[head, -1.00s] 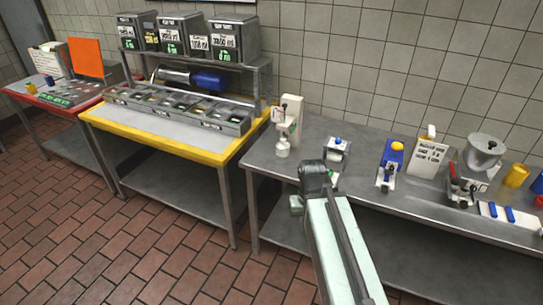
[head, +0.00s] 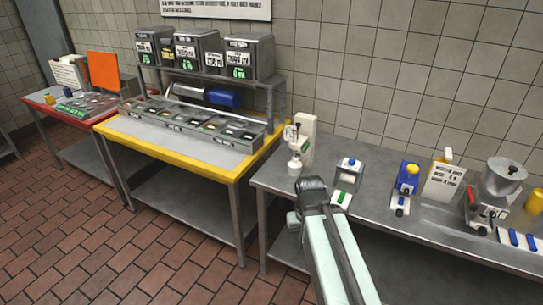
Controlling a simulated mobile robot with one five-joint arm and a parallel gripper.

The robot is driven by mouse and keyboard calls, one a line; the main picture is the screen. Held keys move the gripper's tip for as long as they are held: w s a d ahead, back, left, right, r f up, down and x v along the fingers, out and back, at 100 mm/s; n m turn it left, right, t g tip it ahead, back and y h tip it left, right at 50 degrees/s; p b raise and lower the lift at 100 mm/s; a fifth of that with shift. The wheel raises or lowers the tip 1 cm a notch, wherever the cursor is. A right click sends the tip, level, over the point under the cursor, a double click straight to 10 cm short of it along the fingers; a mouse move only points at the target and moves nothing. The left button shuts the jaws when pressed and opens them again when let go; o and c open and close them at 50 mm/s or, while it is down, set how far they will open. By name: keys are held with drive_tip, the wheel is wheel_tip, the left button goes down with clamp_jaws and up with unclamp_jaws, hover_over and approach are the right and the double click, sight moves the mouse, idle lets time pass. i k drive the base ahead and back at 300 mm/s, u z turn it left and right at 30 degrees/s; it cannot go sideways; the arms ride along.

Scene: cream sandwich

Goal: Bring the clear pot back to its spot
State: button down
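I cannot make out a clear pot for certain in the head view. My arm reaches up from the bottom edge, and its dark end joint (head: 313,188) shows in front of the steel bench. The fingers of my gripper cannot be made out, so I cannot tell whether they are open or hold anything. A white stand machine (head: 306,140) is on the bench just beyond the arm's end, with a small pale vessel (head: 294,168) low at its front.
The steel bench (head: 377,208) also bears a small blue-topped device (head: 347,170), a blue-and-yellow device (head: 406,178), a white sign (head: 442,182) and a metal hopper machine (head: 502,175). A yellow-edged table (head: 215,172) and a red-edged table (head: 62,113) stand left. Brick floor is open at lower left.

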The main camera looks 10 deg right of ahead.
sight(294, 171)
drive_tip(key=u, duration=0.65)
drive_tip(key=i, duration=1.4)
drive_tip(key=u, duration=1.05)
drive_tip(key=k, duration=0.8)
drive_tip(key=u, duration=0.2)
drive_tip(key=i, duration=0.95)
drive_tip(key=z, duration=0.1)
